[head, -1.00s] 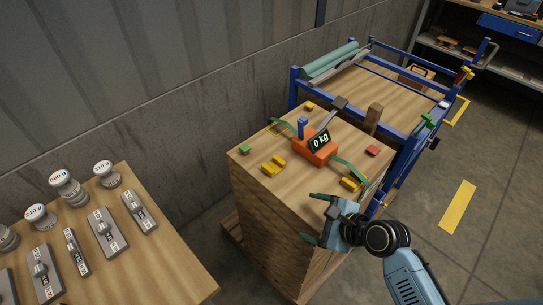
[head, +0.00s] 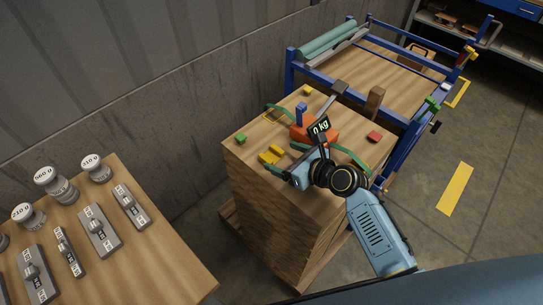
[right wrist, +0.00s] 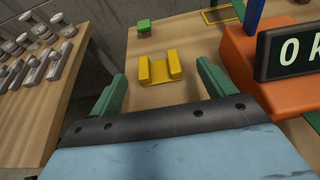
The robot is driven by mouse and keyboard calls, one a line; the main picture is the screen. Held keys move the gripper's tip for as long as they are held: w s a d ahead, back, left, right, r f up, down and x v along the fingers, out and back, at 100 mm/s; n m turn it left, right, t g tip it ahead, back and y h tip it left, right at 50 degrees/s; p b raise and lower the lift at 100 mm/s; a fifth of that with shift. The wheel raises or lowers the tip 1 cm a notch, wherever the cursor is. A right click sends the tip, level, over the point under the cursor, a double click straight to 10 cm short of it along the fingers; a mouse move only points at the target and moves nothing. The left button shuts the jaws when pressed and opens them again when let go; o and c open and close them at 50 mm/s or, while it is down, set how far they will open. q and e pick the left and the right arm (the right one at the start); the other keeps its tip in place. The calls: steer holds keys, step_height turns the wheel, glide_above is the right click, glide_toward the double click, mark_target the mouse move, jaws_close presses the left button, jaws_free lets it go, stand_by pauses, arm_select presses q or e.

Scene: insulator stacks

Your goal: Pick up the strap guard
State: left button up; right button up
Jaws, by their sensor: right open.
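A yellow U-shaped piece, which looks like the strap guard, (head: 270,155) lies on top of the wooden crate (head: 245,155), left of the orange scale. In the right wrist view the yellow guard (right wrist: 160,70) lies ahead, between the lines of the two green fingers and just beyond their tips. My right gripper (head: 286,160) is open and empty, just right of the guard in the head view. It also shows in the right wrist view (right wrist: 158,82). I see no contact with the guard. My left gripper is not in view.
The orange scale (right wrist: 255,72) with a "0 kg" display (head: 319,127) stands close to my right finger. A green block (head: 240,138) and a red block (head: 374,137) lie on the crate. A table with weights (head: 150,250) stands at left, a blue-framed rack (head: 400,125) behind.

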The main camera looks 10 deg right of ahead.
mark_target(272, 158)
steer(key=b+x, duration=0.1)
steer(key=x, duration=0.4)
steer(key=shift+a+f, duration=0.15)
steer(key=shift+a, duration=0.05)
steer(key=c, duration=1.1)
